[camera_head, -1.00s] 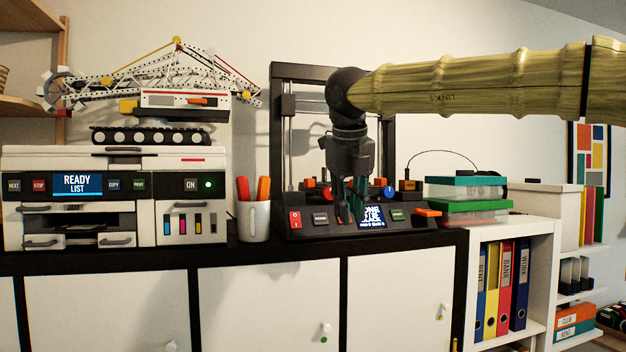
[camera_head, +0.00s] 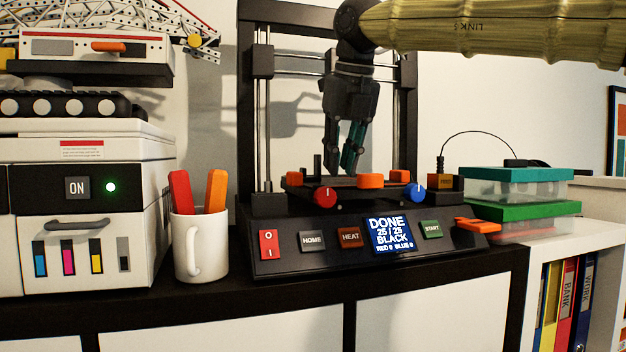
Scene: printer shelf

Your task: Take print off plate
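The 3D printer (camera_head: 290,240) stands on the dark cabinet top, and its screen (camera_head: 390,234) reads DONE, 25/25, BLACK. Its dark build plate (camera_head: 338,188) has orange corner pieces, a red knob (camera_head: 325,197) and a blue knob (camera_head: 415,193). A small dark upright shape (camera_head: 318,166) shows at the plate's left part; I cannot tell if it is the print. My gripper (camera_head: 350,172) points down over the middle of the plate, its teal fingers close together in this view. Whether they are open or touch anything is unclear.
The printer's dark frame (camera_head: 247,120) rises around my gripper. A white mug (camera_head: 200,245) with red and orange items stands left, beside a white office printer (camera_head: 120,215). Lidded boxes (camera_head: 515,190) are at right, and an orange-handled tool (camera_head: 478,226) lies at the printer's right front.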

